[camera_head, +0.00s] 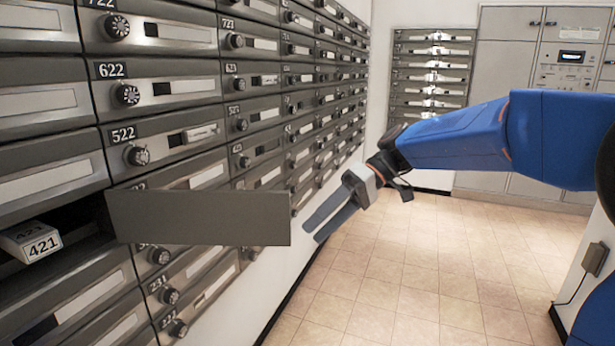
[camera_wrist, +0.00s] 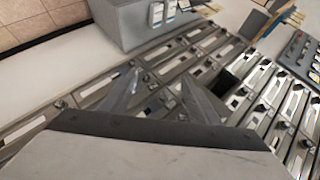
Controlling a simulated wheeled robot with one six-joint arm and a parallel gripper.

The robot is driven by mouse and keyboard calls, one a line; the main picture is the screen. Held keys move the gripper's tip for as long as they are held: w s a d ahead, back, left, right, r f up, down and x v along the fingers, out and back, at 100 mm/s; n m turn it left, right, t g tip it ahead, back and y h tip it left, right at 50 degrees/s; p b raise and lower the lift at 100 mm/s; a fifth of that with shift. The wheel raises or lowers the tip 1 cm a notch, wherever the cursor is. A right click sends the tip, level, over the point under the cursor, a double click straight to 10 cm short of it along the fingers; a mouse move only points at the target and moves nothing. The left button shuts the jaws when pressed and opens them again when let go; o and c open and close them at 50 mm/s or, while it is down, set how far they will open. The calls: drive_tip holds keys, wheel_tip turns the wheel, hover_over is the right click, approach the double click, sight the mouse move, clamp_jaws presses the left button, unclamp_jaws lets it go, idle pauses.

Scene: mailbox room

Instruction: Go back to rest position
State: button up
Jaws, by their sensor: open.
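My blue arm (camera_head: 465,135) reaches in from the right in the head view. My gripper (camera_head: 318,229) is open, its two grey fingers apart and pointing down and left. Nothing shows between the fingers. The fingers also show in the wrist view (camera_wrist: 163,80), in front of the rows of mailboxes. An open mailbox door (camera_head: 200,218) sticks out left of my gripper, with a small gap between them in the picture. A white box marked 421 (camera_head: 33,241) sits in the dark open compartment at the left.
A wall of grey mailboxes (camera_head: 155,85) with round dials fills the left side. More mailboxes (camera_head: 432,75) and grey lockers (camera_head: 510,60) stand at the back. The tiled floor (camera_head: 420,265) between is clear. A small wall box with a cable (camera_head: 595,258) is at the right.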

drive_tip(key=s+d+f+m+t+h, duration=0.4)
drive_tip(key=s+d+f, duration=0.3)
drive_tip(key=s+d, duration=0.3)
drive_tip(key=s+d+f+m+t+h, duration=0.5)
drive_tip(key=s+d+f, duration=0.3)
drive_tip(key=d, duration=0.8)
drive_tip(key=s+m, duration=0.1)
drive_tip(key=s, duration=0.1)
drive_tip(key=shift+s+h, duration=0.3)
drive_tip(key=shift+h, duration=0.1)
